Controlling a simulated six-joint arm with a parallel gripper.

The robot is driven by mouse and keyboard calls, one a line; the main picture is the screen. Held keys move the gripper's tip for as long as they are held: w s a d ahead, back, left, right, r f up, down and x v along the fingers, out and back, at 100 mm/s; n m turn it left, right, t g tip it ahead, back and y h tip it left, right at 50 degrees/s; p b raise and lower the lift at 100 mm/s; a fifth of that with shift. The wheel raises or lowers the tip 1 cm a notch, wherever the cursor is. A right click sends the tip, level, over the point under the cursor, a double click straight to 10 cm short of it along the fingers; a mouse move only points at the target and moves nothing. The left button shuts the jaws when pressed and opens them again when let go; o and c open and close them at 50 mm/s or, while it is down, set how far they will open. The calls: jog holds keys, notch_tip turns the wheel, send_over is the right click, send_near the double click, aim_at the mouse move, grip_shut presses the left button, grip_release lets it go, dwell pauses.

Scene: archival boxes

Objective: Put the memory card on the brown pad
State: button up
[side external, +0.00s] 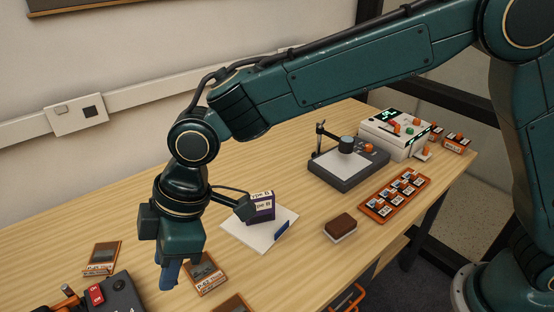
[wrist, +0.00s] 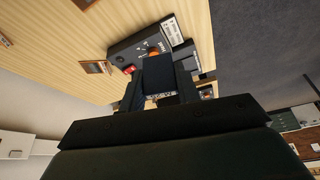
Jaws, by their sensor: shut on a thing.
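My gripper (side external: 182,262) hangs over the near left part of the table, pointing down. It is shut on a flat dark blue piece, which I take to be the memory card (wrist: 159,72); it stands between the fingers in the wrist view, with a pale marked strip at its lower edge. In the side view a blue piece (side external: 169,277) shows at the fingertips, above the table. A brown-topped block with a pale base (side external: 341,225), which may be the brown pad, sits right of the middle of the table, well apart from my gripper.
A purple labelled box (side external: 262,209) stands on a white board (side external: 240,233). Brown-framed labelled plates (side external: 101,258) lie near my gripper. A dark device with a red switch (side external: 97,293) is at front left. An orange rack (side external: 377,208) and a dark stand (side external: 348,177) are farther right.

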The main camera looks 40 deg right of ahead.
jog(key=w+d, duration=0.4)
jog(key=d, duration=0.5)
notch_tip(320, 180, up, 4)
jog(key=n+g, duration=0.1)
jog(key=n, duration=0.2)
send_over(337, 225)
jog(key=d, duration=0.2)
jog(key=shift+s+a+f, duration=0.1)
jog(key=shift+a+f, duration=0.05)
notch_tip(337, 225, down, 16)
jog(key=shift+f, duration=0.1)
jog(key=shift+f, duration=1.9)
